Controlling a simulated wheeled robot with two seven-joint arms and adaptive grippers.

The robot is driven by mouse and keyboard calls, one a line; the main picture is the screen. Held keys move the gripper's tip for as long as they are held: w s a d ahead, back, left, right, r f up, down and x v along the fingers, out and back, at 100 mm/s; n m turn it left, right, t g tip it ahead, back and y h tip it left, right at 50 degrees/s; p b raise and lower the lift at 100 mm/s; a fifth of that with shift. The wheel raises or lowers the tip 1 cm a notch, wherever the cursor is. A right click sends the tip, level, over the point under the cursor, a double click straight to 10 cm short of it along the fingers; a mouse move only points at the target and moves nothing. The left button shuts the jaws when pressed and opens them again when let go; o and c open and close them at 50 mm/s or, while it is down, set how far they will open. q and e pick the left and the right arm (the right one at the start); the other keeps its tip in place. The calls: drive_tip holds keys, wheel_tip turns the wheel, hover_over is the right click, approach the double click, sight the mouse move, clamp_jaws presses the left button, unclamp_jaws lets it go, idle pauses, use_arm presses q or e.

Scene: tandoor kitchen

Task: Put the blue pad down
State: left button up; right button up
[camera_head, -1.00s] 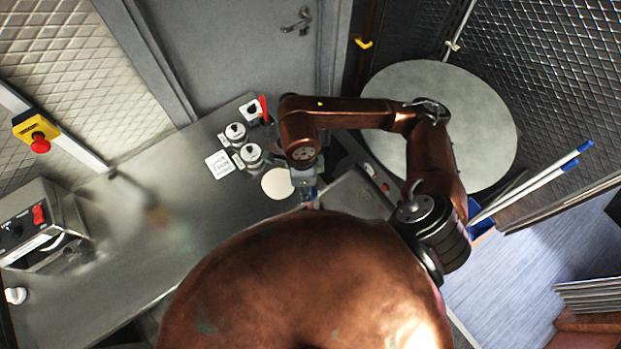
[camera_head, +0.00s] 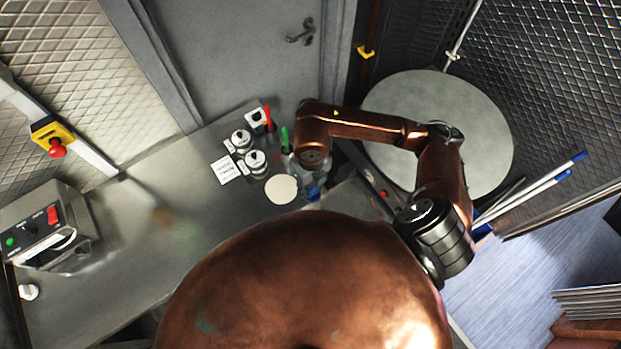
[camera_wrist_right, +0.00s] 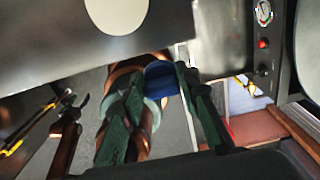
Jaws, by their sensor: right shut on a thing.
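The blue pad (camera_wrist_right: 160,80) shows between the two dark green fingers of my right gripper (camera_wrist_right: 165,92) in the wrist view. The gripper is shut on it, and the fingers partly cover it. In the head view my right gripper (camera_head: 310,188) hangs below the copper forearm at the counter's right part, just right of a pale round disc (camera_head: 281,189). Only a small bit of blue shows there. I cannot tell whether the pad touches a surface. My left gripper does not show clearly in either view.
The steel counter (camera_head: 150,225) is mostly bare left of the disc. Two lidded pots (camera_head: 256,162), a white card (camera_head: 225,169) and red and green upright items stand behind the disc. A large round grey top (camera_head: 440,110) is at the right. A control box (camera_head: 45,225) sits far left.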

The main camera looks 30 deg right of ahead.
drive_tip(key=w+d+f, duration=0.1)
drive_tip(key=w+f, duration=0.1)
drive_tip(key=w+d+f+p, duration=0.1)
drive_tip(key=w+f, duration=0.1)
drive_tip(key=w+d+f, duration=0.1)
drive_tip(key=w+f, duration=0.1)
drive_tip(key=shift+w+d+f, duration=0.1)
drive_tip(key=shift+d+f, duration=0.05)
drive_tip(key=shift+f, duration=0.2)
drive_tip(key=shift+w+d+f+p, duration=0.1)
drive_tip(key=shift+w+f+p, duration=0.05)
drive_tip(key=shift+f+p, duration=0.2)
wheel_tip(320, 180, down, 3)
drive_tip(key=shift+r+p, duration=0.2)
drive_tip(key=shift+p, duration=0.35)
drive_tip(key=shift+f, duration=0.15)
drive_tip(key=o, duration=0.8)
drive_tip(key=shift+f, duration=0.1)
drive_tip(key=o, duration=0.4)
